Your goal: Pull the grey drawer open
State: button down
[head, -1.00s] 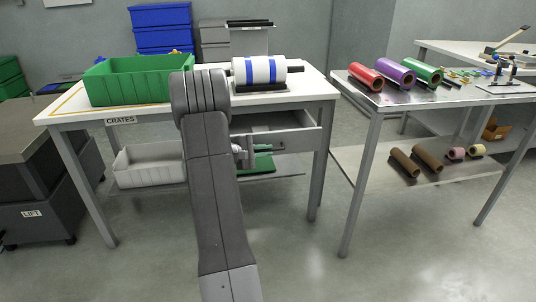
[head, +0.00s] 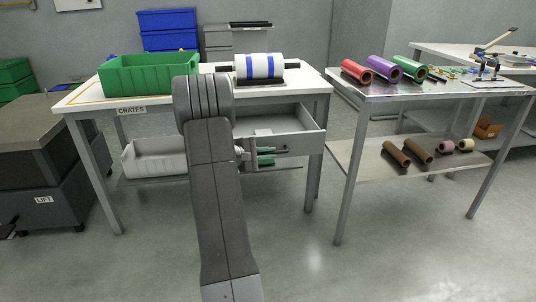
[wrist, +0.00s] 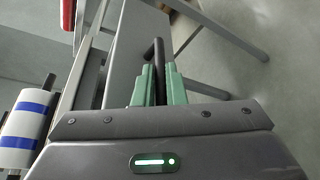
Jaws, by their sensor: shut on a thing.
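The grey drawer (head: 302,142) under the white-topped table is pulled part way out, and its hollow inside shows in the head view. My gripper (head: 267,155) is at the drawer's front, its green fingers partly hidden behind my arm. In the wrist view my gripper (wrist: 157,86) is shut on the dark bar handle (wrist: 158,55), with a finger on each side of it. The grey drawer front (wrist: 125,55) also shows there, beside the handle.
A green crate (head: 150,75) and a blue-striped white roll (head: 260,67) stand on the table (head: 215,95). A pale bin (head: 158,160) sits below. A metal table (head: 425,91) with coloured rolls stands at right. The floor in front is open.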

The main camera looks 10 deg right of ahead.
jog(key=c, duration=1.5)
grip_release()
jog(key=p+v, duration=0.3)
jog(key=v, duration=1)
jog(key=shift+a+p, duration=0.35)
jog(key=shift+s+r, duration=0.1)
